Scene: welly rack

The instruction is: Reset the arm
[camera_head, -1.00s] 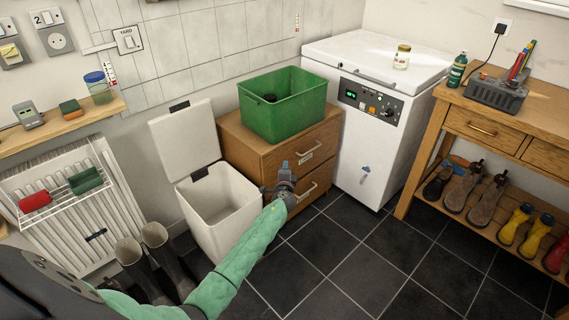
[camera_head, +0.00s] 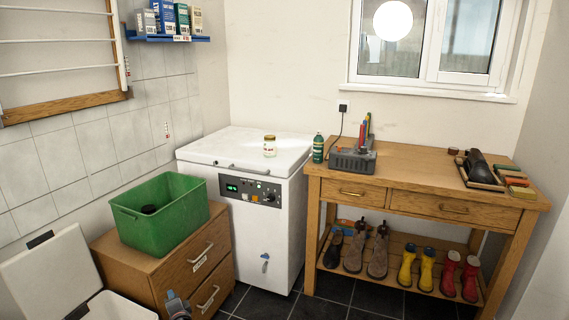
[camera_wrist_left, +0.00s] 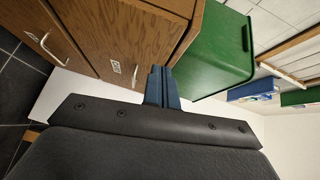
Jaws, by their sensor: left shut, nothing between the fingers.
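My left gripper (camera_head: 176,303) shows at the bottom edge of the head view, in front of the wooden drawer unit (camera_head: 166,262). Its blue fingers also show in the left wrist view (camera_wrist_left: 162,86), closed together with nothing between them. The drawer unit's handles and the green crate (camera_wrist_left: 214,52) are beyond the fingers there. The rest of the left arm is out of the head view. My right gripper is in neither view.
The green crate (camera_head: 160,225) with a dark item inside stands on the drawer unit. The white bin (camera_head: 52,270) has its lid up at left. A white chest machine (camera_head: 258,225) and a wooden bench (camera_head: 420,205) with several boots below stand to the right.

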